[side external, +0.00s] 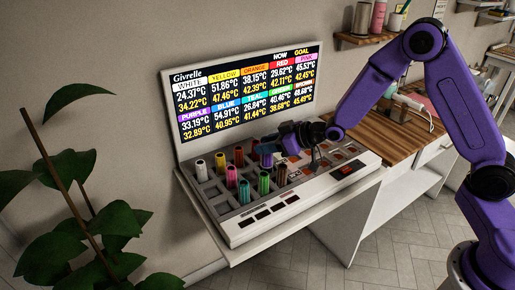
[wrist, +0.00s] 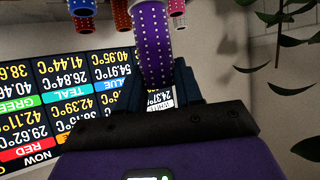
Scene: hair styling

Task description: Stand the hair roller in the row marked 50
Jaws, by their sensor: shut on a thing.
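My gripper (wrist: 155,88) is shut on a purple hair roller (wrist: 152,40) with pale dots, gripped near one end between the two dark fingers. The mark 50 cannot be read.
The screen (side external: 250,95) behind the station lists temperatures by colour; purple shows 33.19°C over 32.89°C. Standing rollers crowd the holder beside my gripper. A wooden counter (side external: 385,135) lies to the right, and a leafy plant (side external: 70,185) is in the left foreground.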

